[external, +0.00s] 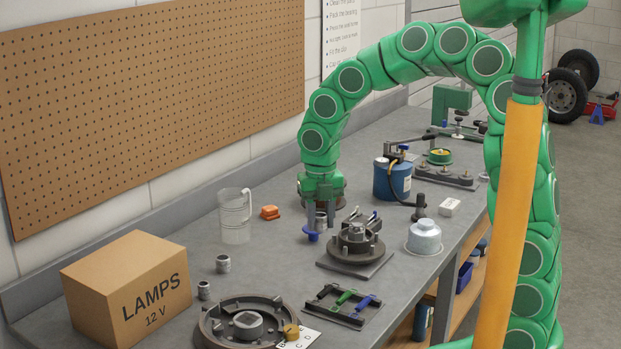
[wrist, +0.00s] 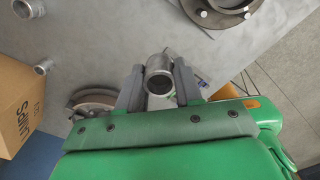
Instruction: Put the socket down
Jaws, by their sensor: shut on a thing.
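My gripper (external: 321,208) points down over the middle of the bench, and its two grey fingers are shut on a metal socket (external: 321,223). In the wrist view the socket (wrist: 159,76) sits between the fingertips (wrist: 158,68), with its dark open end facing the camera. The socket is low over the bench top; I cannot tell whether its bottom touches. Two similar sockets stand on the bench (external: 150,228) nearer the carton, one larger (external: 222,264) and one smaller (external: 203,290).
A blue-based item (external: 311,234) stands close beside the held socket. A hub on a plate (external: 354,248) is just right. A clear jug (external: 234,217) and an orange piece (external: 270,212) are left. A LAMPS carton (external: 128,290) and brake drum (external: 215,330) are nearer. Bare bench lies between.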

